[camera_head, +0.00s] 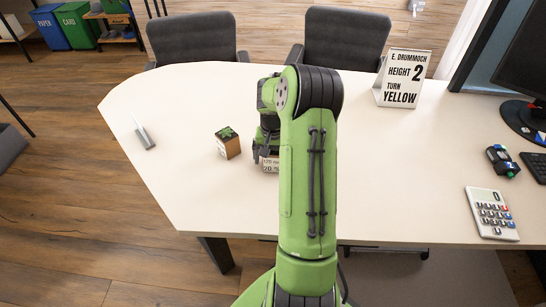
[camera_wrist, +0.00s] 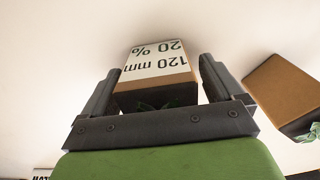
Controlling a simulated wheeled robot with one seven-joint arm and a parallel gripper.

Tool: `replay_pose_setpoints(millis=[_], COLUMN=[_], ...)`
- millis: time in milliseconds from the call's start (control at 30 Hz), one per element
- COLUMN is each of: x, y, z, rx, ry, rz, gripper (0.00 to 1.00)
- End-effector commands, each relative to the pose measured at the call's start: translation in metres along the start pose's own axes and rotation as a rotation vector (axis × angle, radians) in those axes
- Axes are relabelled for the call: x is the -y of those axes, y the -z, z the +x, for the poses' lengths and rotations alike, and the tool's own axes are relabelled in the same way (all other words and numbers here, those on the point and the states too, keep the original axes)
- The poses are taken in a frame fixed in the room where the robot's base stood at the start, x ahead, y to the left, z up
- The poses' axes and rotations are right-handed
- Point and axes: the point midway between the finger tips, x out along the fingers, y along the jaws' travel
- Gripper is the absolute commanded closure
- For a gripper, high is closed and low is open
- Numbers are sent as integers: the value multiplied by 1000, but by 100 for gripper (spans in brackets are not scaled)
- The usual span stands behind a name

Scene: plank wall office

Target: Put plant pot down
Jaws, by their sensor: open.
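A plant pot with a white label reading "120 mm 20 %" (camera_wrist: 158,65) sits between the two fingers of my gripper (camera_wrist: 160,66) in the wrist view. The fingers are open, with one on each side of the pot. Green leaves show at the pot's edge near the palm. In the head view the labelled pot (camera_head: 269,164) stands on the white table (camera_head: 190,100), mostly hidden by my arm. A second brown plant pot (camera_head: 228,146) with green leaves stands just left of it. It also shows at the right of the wrist view (camera_wrist: 284,90).
A sign (camera_head: 402,78) reading "HEIGHT 2 TURN YELLOW" stands at the back right. A calculator (camera_head: 491,213), a small dark device (camera_head: 502,160) and a monitor (camera_head: 520,70) are at the right. A small grey item (camera_head: 144,136) lies at the left. Two chairs (camera_head: 192,38) stand behind the table.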

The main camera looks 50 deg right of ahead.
Motion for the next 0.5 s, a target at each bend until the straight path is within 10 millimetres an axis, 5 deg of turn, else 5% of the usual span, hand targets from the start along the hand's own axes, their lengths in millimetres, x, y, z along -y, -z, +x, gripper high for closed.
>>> replay_pose_setpoints(millis=[500], x=[0], y=[1], z=[-116], rx=[-3], ry=[0], rz=[0], gripper=[6])
